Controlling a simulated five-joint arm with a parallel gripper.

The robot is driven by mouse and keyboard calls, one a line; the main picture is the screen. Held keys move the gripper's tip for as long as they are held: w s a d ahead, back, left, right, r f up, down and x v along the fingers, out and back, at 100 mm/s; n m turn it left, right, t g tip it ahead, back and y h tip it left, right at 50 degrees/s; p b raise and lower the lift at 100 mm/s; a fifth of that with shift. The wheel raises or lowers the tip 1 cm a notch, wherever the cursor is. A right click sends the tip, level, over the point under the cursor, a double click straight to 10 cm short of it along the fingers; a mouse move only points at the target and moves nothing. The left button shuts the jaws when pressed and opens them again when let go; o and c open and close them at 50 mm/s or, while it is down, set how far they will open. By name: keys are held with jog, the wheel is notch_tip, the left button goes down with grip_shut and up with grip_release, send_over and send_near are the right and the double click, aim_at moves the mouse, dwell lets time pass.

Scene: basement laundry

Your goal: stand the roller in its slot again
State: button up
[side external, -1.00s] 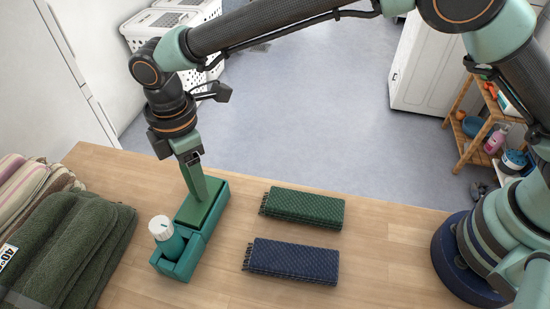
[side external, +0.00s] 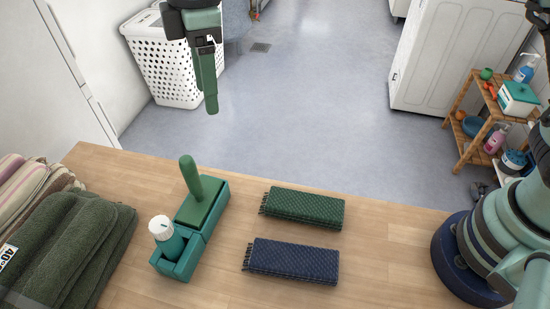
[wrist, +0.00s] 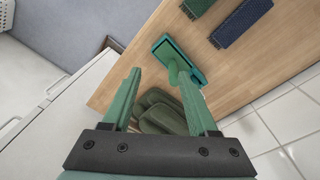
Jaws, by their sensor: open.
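The green roller (side external: 200,197) stands in the rear compartment of the teal caddy (side external: 177,270), its handle pointing up and leaning slightly left. A teal bottle with a white cap (side external: 161,228) sits in the front compartment. My gripper (side external: 211,108) is raised well above and behind the caddy, apart from the roller and empty. In the wrist view my gripper (wrist: 159,73) has its fingers spread, with the roller (wrist: 171,66) in the caddy far below, partly behind the right finger.
A green folded cloth (side external: 303,207) and a navy one (side external: 292,260) lie right of the caddy. Dark green towels (side external: 75,240) are stacked at left. Bare wooden table (side external: 375,240) lies between the cloths and my base. A white laundry basket (side external: 165,65) stands on the floor behind.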

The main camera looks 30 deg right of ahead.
jog(key=s+d+r+m+t, duration=0.1)
jog(key=d+r+m, duration=0.25)
jog(key=d, duration=0.55)
jog(key=d+r+m+t, duration=0.15)
jog(key=d+m, duration=0.25)
jog(key=d, duration=0.5)
jog(key=s+d+f+m+t, duration=0.1)
jog(key=s+d+f+m, duration=0.1)
jog(key=s+d+m, duration=0.2)
jog(key=s+d+f+m+t, duration=0.1)
jog(key=s+d+m, duration=0.4)
jog(key=d, duration=0.5)
jog(key=shift+s+d+f+h, duration=0.25)
jog(key=shift+d+f+h, duration=0.05)
jog(key=shift+f, duration=0.55)
